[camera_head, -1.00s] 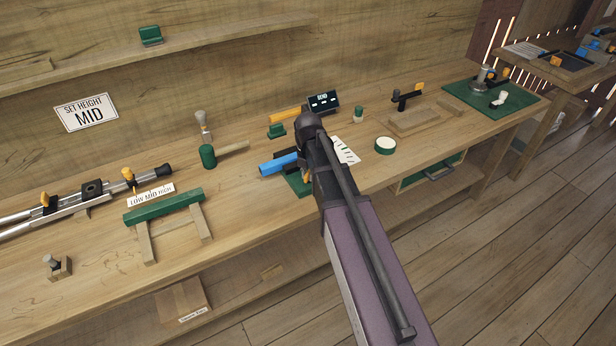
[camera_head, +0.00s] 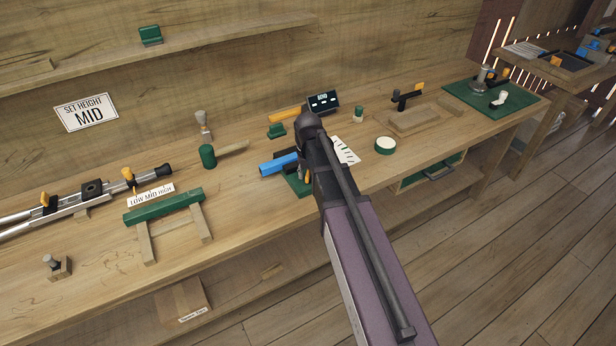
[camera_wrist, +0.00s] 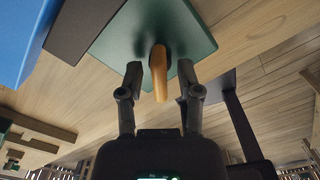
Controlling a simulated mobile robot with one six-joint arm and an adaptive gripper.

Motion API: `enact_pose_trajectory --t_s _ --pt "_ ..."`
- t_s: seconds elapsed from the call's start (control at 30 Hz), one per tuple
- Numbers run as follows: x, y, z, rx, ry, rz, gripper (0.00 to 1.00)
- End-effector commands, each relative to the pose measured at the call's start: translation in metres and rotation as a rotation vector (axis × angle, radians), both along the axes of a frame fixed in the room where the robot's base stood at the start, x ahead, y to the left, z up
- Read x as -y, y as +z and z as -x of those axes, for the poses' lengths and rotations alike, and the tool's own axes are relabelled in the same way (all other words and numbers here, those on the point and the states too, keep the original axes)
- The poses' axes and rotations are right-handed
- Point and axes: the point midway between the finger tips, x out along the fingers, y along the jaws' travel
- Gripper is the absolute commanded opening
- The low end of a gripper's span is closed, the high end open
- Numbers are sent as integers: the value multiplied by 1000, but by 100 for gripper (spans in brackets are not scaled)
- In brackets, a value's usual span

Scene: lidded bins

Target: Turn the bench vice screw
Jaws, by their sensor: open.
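The bench vice appears to be the partly hidden group at mid-bench, with a green base plate (camera_head: 297,188) and a blue bar (camera_head: 279,163) beside my arm. In the wrist view the green plate (camera_wrist: 120,30) fills the top, with the blue bar (camera_wrist: 22,35) at the left. An orange-brown handle (camera_wrist: 158,62), likely on the vice screw, points toward the camera. My gripper (camera_wrist: 159,82) is open, with one finger on each side of the handle and visible gaps.
A small dark display (camera_head: 323,102) stands behind my arm. A white-topped green disc (camera_head: 385,145) lies to the right. A green-topped trestle (camera_head: 163,206) and a clamp rail (camera_head: 90,200) are on the left.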

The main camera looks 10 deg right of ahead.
Motion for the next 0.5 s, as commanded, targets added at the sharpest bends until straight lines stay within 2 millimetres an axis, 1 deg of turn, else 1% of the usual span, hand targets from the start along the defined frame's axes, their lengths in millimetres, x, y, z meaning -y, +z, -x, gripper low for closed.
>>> enact_pose_trajectory --t_s 0.23,0.5 --pt "0 4 0 1 -1 0 46" --pt "0 24 -1 1 -1 0 46"
